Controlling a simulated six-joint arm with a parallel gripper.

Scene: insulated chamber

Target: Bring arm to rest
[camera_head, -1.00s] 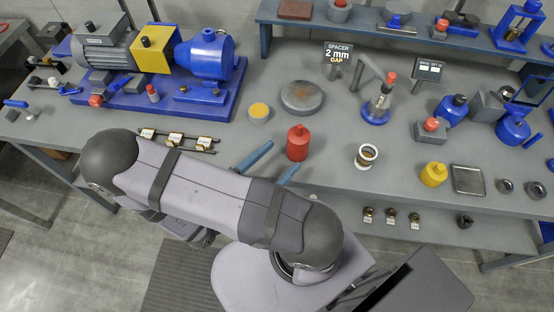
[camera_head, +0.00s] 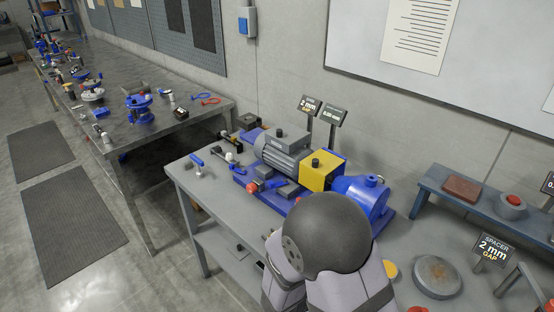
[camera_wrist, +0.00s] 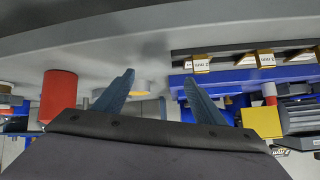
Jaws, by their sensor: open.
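My gripper (camera_wrist: 157,92) shows in the wrist view with its two blue-grey fingers spread apart and nothing between them. The wrist picture looks tilted over, with the grey bench surface (camera_wrist: 110,55) across its upper part. A red cylinder (camera_wrist: 58,96) stands left of the left finger, apart from it. A yellow round thing (camera_wrist: 140,93) shows partly behind the fingers. In the head view, my arm rises at the bottom middle in front of the bench, and my gripper is out of the picture.
In the head view, a motor (camera_head: 282,157) with a yellow coupling (camera_head: 318,171) and blue pump (camera_head: 362,196) sits behind my arm. A round disc (camera_head: 437,275) lies to the right. A second cluttered bench (camera_head: 160,82) stands left. Brass labelled blocks (camera_wrist: 200,63) show in the wrist view.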

